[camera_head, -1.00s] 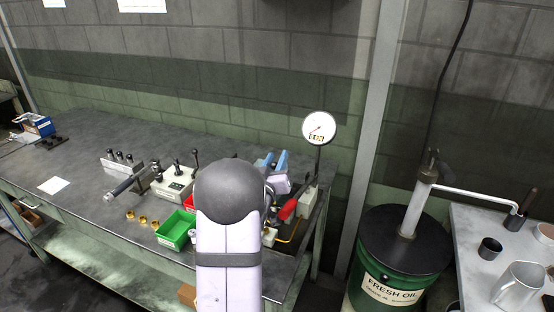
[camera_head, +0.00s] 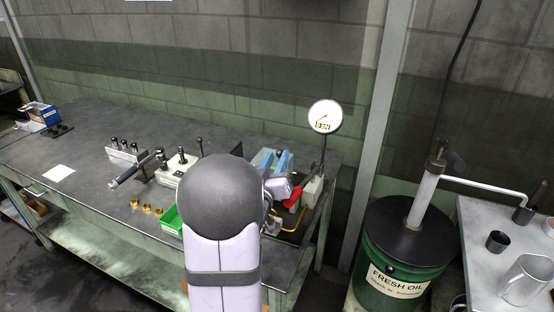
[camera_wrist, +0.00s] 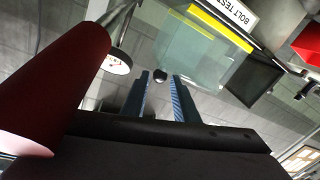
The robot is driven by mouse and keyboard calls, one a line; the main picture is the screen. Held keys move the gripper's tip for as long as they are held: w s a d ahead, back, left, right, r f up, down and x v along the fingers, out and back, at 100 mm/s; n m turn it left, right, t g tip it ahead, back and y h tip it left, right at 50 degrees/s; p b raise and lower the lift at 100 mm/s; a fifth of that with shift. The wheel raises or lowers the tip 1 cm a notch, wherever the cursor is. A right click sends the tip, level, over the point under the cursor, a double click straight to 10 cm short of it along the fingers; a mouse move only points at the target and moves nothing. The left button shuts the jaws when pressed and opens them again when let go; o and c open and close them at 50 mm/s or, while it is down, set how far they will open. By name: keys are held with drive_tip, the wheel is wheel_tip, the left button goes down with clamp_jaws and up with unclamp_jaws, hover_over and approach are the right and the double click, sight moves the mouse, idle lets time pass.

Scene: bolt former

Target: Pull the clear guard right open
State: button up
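The clear guard (camera_wrist: 190,50) shows in the wrist view as a see-through panel with a yellow strip along its upper edge. A small dark round knob (camera_wrist: 160,75) appears in the gap beyond my fingertips; I cannot tell whether it lies between them. My gripper (camera_wrist: 160,92) has two blue fingers, apart, with a visible gap and nothing clearly held.
A red handle (camera_wrist: 60,85) is close on the left in the wrist view, also seen in the head view (camera_head: 294,196). A round gauge (camera_head: 325,117) stands behind the tester. A green bin (camera_head: 172,221) and gold rings (camera_head: 147,208) are left of my arm. An oil drum (camera_head: 400,250) is right.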

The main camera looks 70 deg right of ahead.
sight(278, 155)
drive_tip(key=shift+w+a+r+m+g+p, duration=0.3)
drive_tip(key=shift+w+m+g+p, duration=0.25)
drive_tip(key=shift+g, duration=0.25)
drive_tip(key=shift+w+a+m+g+p, duration=0.2)
drive_tip(key=shift+m+g+p, duration=0.05)
drive_tip(key=shift+g+p, duration=0.05)
drive_tip(key=shift+s+d+f+m+g+p, duration=0.15)
drive_tip(key=shift+d+m+g+p, duration=0.2)
drive_tip(key=shift+d+g+p, duration=0.35)
drive_tip(key=shift+s+d+f+m+g+p, duration=0.1)
drive_tip(key=shift+s+d+m+g+p, duration=0.25)
drive_tip(key=shift+d, duration=0.5)
drive_tip(key=shift+d+f+m+g+p, duration=0.1)
drive_tip(key=shift+d+m+g+p, duration=0.2)
drive_tip(key=shift+d+g+p, duration=0.45)
